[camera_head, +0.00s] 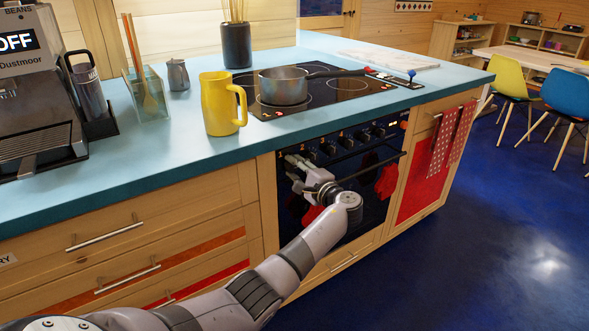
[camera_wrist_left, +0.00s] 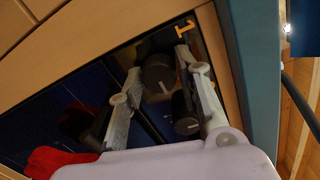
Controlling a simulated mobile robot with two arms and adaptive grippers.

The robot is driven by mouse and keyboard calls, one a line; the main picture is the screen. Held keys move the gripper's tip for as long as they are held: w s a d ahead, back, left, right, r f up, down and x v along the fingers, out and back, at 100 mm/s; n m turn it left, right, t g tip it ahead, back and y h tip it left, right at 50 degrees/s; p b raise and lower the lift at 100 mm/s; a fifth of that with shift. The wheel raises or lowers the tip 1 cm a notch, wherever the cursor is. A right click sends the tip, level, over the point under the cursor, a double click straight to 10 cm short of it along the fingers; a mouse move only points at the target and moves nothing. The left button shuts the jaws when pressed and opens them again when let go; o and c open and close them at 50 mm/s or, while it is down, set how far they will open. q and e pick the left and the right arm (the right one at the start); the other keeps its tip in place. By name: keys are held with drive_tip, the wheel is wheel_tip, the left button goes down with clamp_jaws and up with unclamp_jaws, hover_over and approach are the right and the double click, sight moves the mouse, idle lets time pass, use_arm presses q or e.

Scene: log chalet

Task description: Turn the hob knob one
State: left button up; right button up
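The oven front below the hob carries a row of dark knobs (camera_head: 364,134). My left gripper (camera_head: 289,168) is at the left end of this row, and its arm hides part of the oven. In the left wrist view its two fingers (camera_wrist_left: 158,66) are spread apart. A dark round knob (camera_wrist_left: 157,78) lies between them, beside an orange mark that looks like a 1 (camera_wrist_left: 184,30). A second knob (camera_wrist_left: 186,118) shows close to the right-hand finger. I cannot tell whether either finger touches a knob. My right gripper is not in view.
A saucepan (camera_head: 282,87) stands on the black hob (camera_head: 340,88). A yellow jug (camera_head: 219,105) stands on the blue worktop (camera_head: 168,142) near its edge. Red oven mitts (camera_head: 387,180) hang at the oven front, and red cloths (camera_head: 440,145) hang to the right. The floor ahead is clear.

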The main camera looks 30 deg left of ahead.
use_arm(q)
drive_tip(key=o, duration=0.3)
drive_tip(key=shift+o, duration=0.2)
drive_tip(key=v, duration=1.2)
